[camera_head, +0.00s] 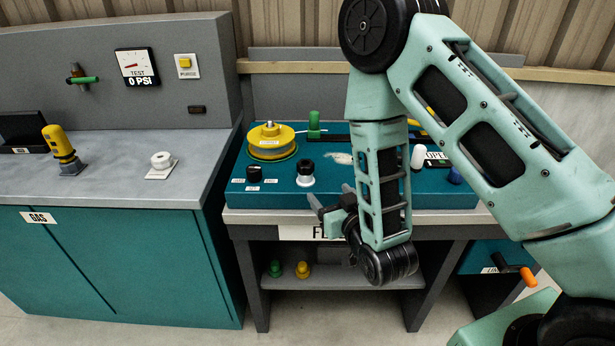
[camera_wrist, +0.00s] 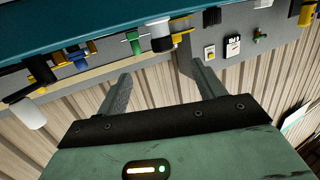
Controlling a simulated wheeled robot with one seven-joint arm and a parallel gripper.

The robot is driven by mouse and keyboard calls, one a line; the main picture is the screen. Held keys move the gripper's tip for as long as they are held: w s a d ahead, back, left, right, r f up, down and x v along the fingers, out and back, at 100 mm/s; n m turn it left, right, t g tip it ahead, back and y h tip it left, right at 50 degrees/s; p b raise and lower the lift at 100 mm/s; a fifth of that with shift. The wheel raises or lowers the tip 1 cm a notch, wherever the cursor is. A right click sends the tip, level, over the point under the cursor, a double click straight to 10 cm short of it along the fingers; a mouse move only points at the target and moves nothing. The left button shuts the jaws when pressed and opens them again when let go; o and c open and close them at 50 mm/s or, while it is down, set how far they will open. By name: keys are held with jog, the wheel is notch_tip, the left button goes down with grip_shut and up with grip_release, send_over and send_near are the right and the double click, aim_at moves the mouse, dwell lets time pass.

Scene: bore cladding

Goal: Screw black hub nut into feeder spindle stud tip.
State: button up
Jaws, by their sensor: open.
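A black nut-like cap (camera_head: 306,165) sits on a white round stand on the teal panel; it looks like the black hub nut. In the wrist view, which is upside down, the black cap (camera_wrist: 160,45) shows beyond and between my fingers. The yellow feeder reel (camera_head: 271,143) is behind and left of it, with a small spindle tip (camera_head: 269,127) at its top centre; the tip's detail is too small to tell. My gripper (camera_head: 322,205) is open and empty at the panel's front edge, apart from the cap. It also shows in the wrist view (camera_wrist: 163,85).
A green handle (camera_head: 314,124) stands behind the cap, and a black knob (camera_head: 253,173) is left of it. A white knob (camera_head: 417,157) is right of my arm. The grey counter (camera_head: 110,190) holds a yellow-handled fitting (camera_head: 60,145). My arm hides part of the panel.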

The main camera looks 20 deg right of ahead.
jog(key=shift+w+b, duration=1.05)
jog(key=shift+b, duration=1.7)
jog(key=b, duration=0.1)
send_near(304, 164)
jog(key=w, duration=0.2)
jog(key=w+f, duration=0.1)
jog(key=w, duration=0.2)
jog(key=shift+f, duration=0.2)
jog(key=w, duration=0.1)
jog(key=w+p, duration=0.1)
jog(key=w, duration=0.2)
jog(key=shift+w+a, duration=0.35)
jog(key=shift+w+f, duration=0.1)
jog(key=shift+w, duration=0.35)
jog(key=c, duration=1.1)
